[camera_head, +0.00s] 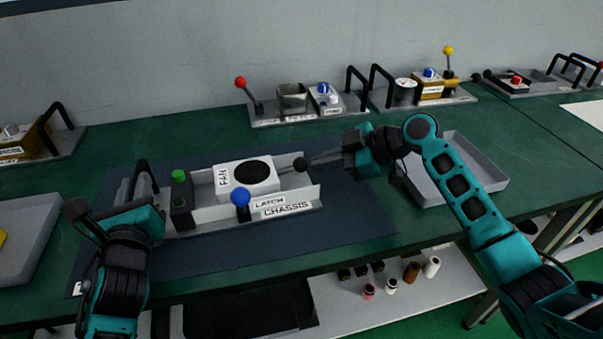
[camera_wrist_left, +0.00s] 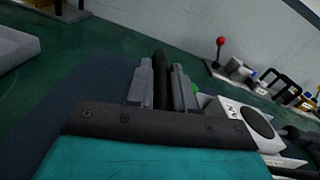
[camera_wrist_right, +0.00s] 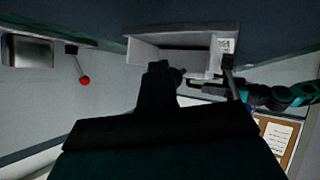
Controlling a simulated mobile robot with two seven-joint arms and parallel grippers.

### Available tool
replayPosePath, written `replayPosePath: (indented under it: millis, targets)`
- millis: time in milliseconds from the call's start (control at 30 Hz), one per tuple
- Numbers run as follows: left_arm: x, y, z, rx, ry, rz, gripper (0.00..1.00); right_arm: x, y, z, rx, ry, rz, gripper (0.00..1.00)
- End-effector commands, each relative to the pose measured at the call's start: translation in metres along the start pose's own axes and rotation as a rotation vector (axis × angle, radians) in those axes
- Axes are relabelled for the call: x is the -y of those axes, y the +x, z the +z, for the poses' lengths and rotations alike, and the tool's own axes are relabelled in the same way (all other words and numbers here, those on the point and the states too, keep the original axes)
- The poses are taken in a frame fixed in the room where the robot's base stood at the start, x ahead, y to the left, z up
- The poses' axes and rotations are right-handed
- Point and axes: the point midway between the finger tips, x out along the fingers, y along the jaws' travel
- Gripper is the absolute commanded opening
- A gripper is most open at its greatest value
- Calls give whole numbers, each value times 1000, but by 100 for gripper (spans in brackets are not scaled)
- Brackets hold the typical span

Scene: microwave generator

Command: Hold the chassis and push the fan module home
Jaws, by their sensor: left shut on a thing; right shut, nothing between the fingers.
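The grey chassis (camera_head: 215,211), labelled CHASSIS, lies on the dark blue mat. The white fan module (camera_head: 232,193), marked FAN with a black round top, sits between its walls; it also shows in the left wrist view (camera_wrist_left: 228,107). A blue-knobbed latch (camera_head: 240,197) stands at the front wall. My left gripper (camera_head: 143,190) is shut on the black handle (camera_wrist_left: 160,78) at the chassis's left end. My right gripper (camera_head: 310,162) is shut and empty at the open right end. A dark ball knob (camera_head: 301,164) is at its fingertips; whether they touch is unclear.
A dark block with a green button (camera_head: 180,177) stands at the chassis's left. Fixtures with a red-knobbed lever (camera_head: 240,82) and a yellow-knobbed lever (camera_head: 448,51) stand behind. Grey trays flank the mat (camera_head: 345,235), one at the right (camera_head: 480,150). The mat's front is clear.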

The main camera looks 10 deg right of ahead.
Motion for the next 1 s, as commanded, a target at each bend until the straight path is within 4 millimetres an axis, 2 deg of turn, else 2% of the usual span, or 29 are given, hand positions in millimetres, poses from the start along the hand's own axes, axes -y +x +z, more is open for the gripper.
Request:
replayPosePath:
  millis: [33, 500, 1000]
  targets:
    - [0, -1, -8, -16, -2, 1, 0, 2, 2, -3, -6, -2, -2, 0]
    - [0, -1, -8, -16, -2, 1, 0, 2, 4, -5, -6, -2, -2, 0]
    - [0, -1, -7, -16, -2, 0, 0, 8, 15, -13, -7, -1, -2, 0]
